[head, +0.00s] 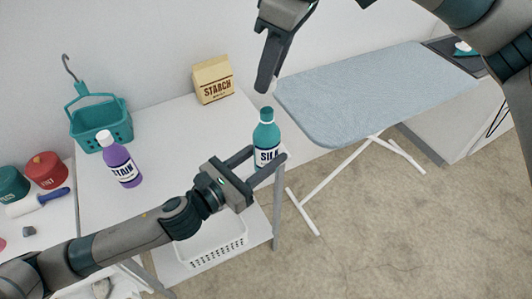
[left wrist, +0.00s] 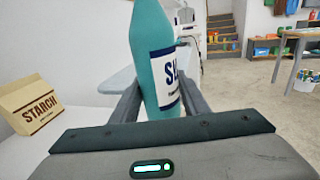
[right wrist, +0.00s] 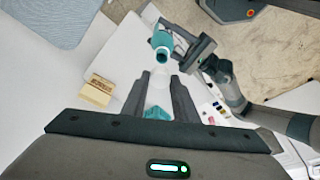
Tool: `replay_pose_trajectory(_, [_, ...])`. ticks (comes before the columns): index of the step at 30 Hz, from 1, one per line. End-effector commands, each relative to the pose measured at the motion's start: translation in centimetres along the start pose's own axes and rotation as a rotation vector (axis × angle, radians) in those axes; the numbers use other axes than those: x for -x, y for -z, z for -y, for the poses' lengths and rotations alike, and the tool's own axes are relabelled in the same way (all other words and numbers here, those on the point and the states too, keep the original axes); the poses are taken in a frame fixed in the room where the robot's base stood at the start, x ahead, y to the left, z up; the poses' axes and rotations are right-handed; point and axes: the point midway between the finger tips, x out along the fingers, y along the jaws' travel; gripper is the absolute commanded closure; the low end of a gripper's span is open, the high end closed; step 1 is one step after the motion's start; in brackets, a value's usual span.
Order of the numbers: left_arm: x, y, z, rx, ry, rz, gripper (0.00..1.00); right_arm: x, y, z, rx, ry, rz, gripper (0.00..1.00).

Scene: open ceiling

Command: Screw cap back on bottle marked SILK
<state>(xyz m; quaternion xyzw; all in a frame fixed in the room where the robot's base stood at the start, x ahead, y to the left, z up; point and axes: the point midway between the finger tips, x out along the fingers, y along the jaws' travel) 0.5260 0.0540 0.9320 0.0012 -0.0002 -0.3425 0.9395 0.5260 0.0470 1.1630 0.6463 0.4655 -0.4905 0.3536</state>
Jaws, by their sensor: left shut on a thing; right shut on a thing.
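The teal bottle marked SILK (head: 265,137) stands upright near the right edge of the white table, its label facing me. My left gripper (head: 264,163) is shut around its body, which also shows in the left wrist view (left wrist: 153,55). The bottle's top is cut off in that view; in the head view it is teal. My right gripper (head: 264,88) points down above the bottle, a gap apart from it. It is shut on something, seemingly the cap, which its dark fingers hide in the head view. A pale patch shows between these fingers in the right wrist view.
A purple STAIN bottle (head: 122,166), a teal basket (head: 97,137) and a STARCH bag (head: 213,82) stand on the table (head: 175,130). An ironing board (head: 370,90) is close on the right. A white basket (head: 212,245) sits below. Red and teal tubs are at far left.

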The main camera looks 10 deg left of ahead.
Motion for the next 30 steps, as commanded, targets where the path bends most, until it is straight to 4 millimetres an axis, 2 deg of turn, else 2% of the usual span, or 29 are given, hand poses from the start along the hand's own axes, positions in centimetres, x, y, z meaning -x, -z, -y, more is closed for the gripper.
replay_pose_trajectory(14, [0.0, -0.1, 0.0, 0.0, 0.0, 0.001, 0.99, -0.2, 0.0, 0.0, 0.004, 0.002, 0.0, 0.94])
replay_pose_trajectory(30, [0.0, -0.1, 0.0, 0.0, 0.0, 0.001, 0.99, -3.6, -1.0, 0.0, 0.002, 0.001, 0.0, 0.94])
